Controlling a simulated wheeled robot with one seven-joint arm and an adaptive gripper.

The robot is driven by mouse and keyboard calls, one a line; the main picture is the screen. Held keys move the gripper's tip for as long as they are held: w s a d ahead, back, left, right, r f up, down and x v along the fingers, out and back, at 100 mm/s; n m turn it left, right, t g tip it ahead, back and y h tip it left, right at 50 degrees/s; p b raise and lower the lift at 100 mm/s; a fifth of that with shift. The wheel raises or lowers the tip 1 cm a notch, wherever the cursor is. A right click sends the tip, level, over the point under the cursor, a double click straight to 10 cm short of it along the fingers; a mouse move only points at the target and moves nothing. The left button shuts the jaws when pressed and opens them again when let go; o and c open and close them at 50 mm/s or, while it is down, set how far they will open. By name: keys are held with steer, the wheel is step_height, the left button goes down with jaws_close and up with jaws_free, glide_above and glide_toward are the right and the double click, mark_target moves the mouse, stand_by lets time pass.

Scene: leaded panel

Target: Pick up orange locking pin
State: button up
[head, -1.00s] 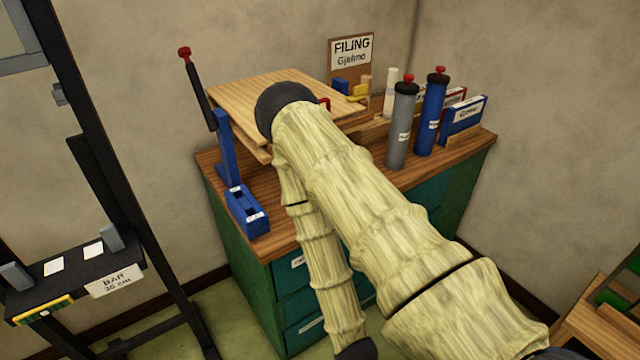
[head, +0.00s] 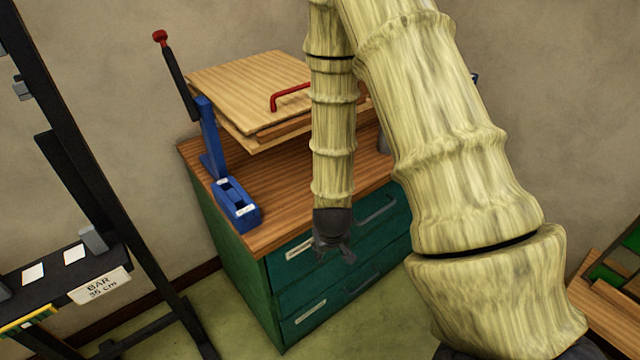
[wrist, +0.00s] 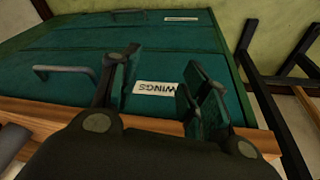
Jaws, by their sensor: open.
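I see no orange locking pin in either view. My gripper (head: 333,250) hangs pointing down in front of the green cabinet's upper drawer in the head view. In the wrist view its fingers (wrist: 165,80) are spread apart with nothing between them. Beyond them is the green drawer front (wrist: 200,40) with a white label (wrist: 168,90), partly hidden, reading "WINGS".
The wooden-topped cabinet (head: 234,265) bears a blue lever stand (head: 236,202) and a raised wooden board (head: 245,85) with a red handle (head: 290,95). A black rack (head: 100,215) with a "BAR 35 cm" label stands at left. Floor (head: 235,325) shows between them.

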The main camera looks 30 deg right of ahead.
steer(key=w+d+r+m+t, duration=0.15)
steer(key=w+d+r, duration=0.25)
steer(key=w+r, duration=0.45)
steer(key=w+d+p, duration=0.1)
steer(key=w, duration=0.2)
steer(key=w+d+r+p, duration=0.1)
steer(key=w+d, duration=0.1)
steer(key=w, duration=0.1)
steer(key=w+d+p, duration=0.1)
steer(key=w, duration=0.2)
steer(key=shift+w+d+r, duration=0.1)
steer(key=shift+d+r, duration=0.1)
steer(key=shift+r, duration=0.2)
steer(key=shift+w+d+f+p, duration=0.15)
steer(key=shift+w+f+p, duration=0.1)
steer(key=shift+f+p, duration=0.3)
steer(key=shift+f, duration=0.1)
jaws_close()
